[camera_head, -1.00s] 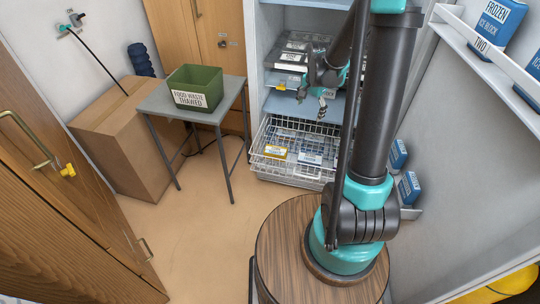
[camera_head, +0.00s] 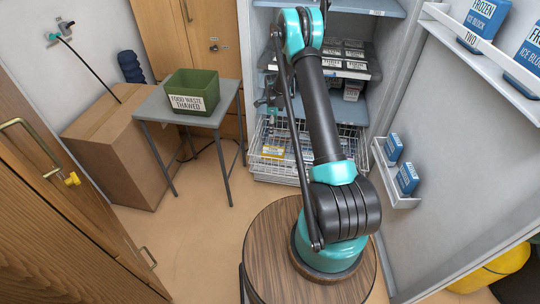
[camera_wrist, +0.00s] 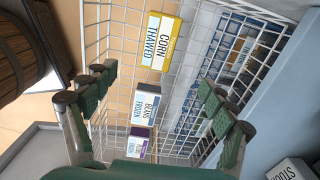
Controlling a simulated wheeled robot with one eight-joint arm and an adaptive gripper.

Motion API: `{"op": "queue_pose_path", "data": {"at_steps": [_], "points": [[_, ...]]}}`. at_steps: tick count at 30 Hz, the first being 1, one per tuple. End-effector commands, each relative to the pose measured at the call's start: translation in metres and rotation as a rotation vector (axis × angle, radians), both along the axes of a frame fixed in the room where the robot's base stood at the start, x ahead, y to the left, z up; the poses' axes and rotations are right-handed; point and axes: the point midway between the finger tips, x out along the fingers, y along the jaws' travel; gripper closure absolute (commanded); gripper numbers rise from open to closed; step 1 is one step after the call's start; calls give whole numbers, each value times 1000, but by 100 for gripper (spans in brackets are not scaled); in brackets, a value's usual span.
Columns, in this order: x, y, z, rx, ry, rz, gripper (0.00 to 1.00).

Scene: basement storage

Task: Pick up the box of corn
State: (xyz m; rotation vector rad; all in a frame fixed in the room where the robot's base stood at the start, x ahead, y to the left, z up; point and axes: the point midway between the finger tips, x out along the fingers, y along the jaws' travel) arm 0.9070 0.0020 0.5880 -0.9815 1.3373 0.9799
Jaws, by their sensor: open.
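The box of corn (camera_wrist: 161,42) is a yellow-edged white box reading "CORN THAWED". It lies in the wire basket (camera_head: 285,178) at the bottom of the open freezer, and shows in the head view (camera_head: 273,152) as a small yellow and white box. My gripper (camera_wrist: 158,88) is open and empty, its fingers spread to left and right. In the wrist view the corn box appears above the gap between the fingertips, apart from them. In the head view my gripper (camera_head: 272,101) hangs above the basket's left part, over the corn box.
A beans box (camera_wrist: 145,103) and a purple-labelled box (camera_wrist: 140,143) lie in line with the corn. A freezer shelf (camera_head: 350,108) sits over the basket. Blue ice blocks (camera_head: 407,177) stand on the door at right. A green food-waste bin (camera_head: 193,90) stands on a grey table at left.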

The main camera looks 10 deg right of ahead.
Motion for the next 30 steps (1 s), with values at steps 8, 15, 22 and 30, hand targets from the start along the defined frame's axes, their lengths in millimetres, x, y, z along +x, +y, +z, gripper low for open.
{"op": "queue_pose_path", "data": {"at_steps": [8, 15, 22, 30], "points": [[1, 0, -40, 0, 2, -10, 16], [1, 0, -86, 0, 2, -9, 16], [1, 0, -117, 0, 2, -8, 16], [0, -1, -135, 0, 2, -8, 16]]}}
